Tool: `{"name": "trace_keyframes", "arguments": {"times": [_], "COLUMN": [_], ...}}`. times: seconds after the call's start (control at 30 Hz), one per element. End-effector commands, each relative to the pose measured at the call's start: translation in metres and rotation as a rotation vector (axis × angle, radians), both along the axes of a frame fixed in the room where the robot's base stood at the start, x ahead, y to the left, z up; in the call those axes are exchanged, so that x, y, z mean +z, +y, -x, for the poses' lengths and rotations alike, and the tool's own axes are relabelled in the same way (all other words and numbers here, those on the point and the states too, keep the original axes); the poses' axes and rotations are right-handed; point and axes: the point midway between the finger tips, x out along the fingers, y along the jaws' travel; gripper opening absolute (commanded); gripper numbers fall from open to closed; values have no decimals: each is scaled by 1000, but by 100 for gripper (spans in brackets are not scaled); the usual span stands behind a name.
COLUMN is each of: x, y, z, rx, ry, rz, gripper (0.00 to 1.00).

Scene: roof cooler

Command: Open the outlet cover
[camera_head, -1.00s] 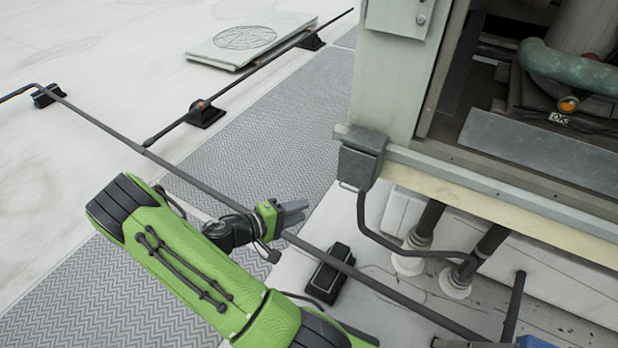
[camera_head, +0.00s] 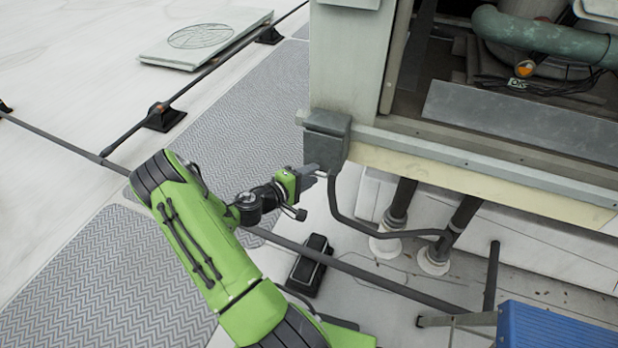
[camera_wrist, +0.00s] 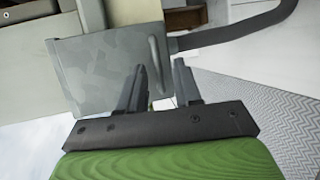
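The outlet cover (camera_head: 327,136) is a grey metal box at the corner post of the cooler frame, with a dark conduit leaving it at the lower right. In the wrist view the cover (camera_wrist: 100,72) fills the upper left, with a raised ridge on its right side. The cover looks shut. My gripper (camera_head: 314,174) is just below the box in the head view. In the wrist view my gripper (camera_wrist: 160,80) has its two fingers apart, with a gap between them. They overlap the cover's lower right edge; I cannot tell whether they touch it.
The dark conduit (camera_head: 340,212) bends down and right from the box. A dark rail (camera_head: 370,279) runs beneath my arm. A black block (camera_head: 312,264) stands on the roof, and a blue object (camera_head: 560,325) is at lower right. The grey walkway (camera_head: 240,118) is clear.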

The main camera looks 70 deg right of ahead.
Motion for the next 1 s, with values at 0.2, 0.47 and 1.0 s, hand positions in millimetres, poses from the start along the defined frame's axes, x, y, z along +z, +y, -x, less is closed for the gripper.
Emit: {"name": "trace_keyframes", "arguments": {"times": [0.2, 0.47, 1.0], "x": [0, 0, 0], "y": [0, 0, 0], "z": [0, 0, 0], "rx": [0, 1, 1], "ry": [0, -1, -1], "rz": [0, -1, -2], "gripper": [33, 0, 0]}}
